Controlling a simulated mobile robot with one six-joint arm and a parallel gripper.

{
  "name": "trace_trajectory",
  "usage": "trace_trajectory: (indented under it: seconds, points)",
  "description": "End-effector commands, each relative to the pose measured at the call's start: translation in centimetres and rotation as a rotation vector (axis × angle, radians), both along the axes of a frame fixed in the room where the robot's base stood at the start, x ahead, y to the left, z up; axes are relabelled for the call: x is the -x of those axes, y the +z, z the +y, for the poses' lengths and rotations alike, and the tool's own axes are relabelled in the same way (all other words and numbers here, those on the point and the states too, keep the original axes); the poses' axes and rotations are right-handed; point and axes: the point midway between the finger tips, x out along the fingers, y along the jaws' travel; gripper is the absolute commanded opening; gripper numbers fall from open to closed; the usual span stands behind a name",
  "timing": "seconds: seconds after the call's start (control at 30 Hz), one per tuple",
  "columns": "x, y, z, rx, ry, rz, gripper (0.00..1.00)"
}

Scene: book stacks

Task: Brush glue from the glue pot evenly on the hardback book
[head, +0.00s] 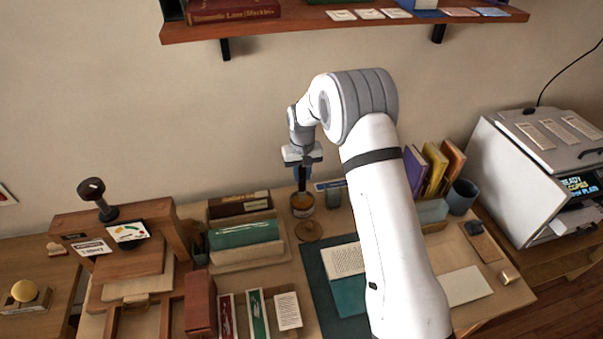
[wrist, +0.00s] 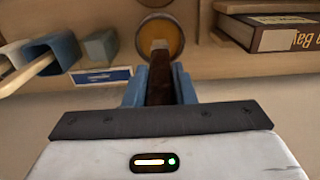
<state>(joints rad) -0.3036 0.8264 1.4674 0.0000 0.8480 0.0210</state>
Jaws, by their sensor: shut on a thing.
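My gripper (head: 301,172) hangs over the back of the bench, pointing down, shut on a dark brown brush handle (wrist: 159,78) between its blue fingers. The glue pot (head: 302,206), a jar with an amber inside, stands directly below; it also shows in the wrist view (wrist: 160,36). The brush reaches toward the pot's mouth; its bristles are hidden, and I cannot tell whether they touch glue. What looks like the hardback book (head: 349,296), teal with a printed page (head: 344,260), lies on a dark green mat (head: 316,279), partly hidden by my arm.
A round wooden lid (head: 308,231) lies in front of the pot. A rack with a green book (head: 243,233) stands left of it, and a wooden press (head: 130,262) farther left. Upright books (head: 434,170) and a grey cup (head: 462,196) stand right. A shelf (head: 340,22) hangs above.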

Motion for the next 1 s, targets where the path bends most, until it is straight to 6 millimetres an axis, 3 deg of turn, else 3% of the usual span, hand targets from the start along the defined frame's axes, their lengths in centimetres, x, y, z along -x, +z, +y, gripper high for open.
trace_trajectory:
  seconds: [1.0]
  points:
    - [0.0, -1.0, -0.1, 0.000, -0.002, 0.000, 0.00]
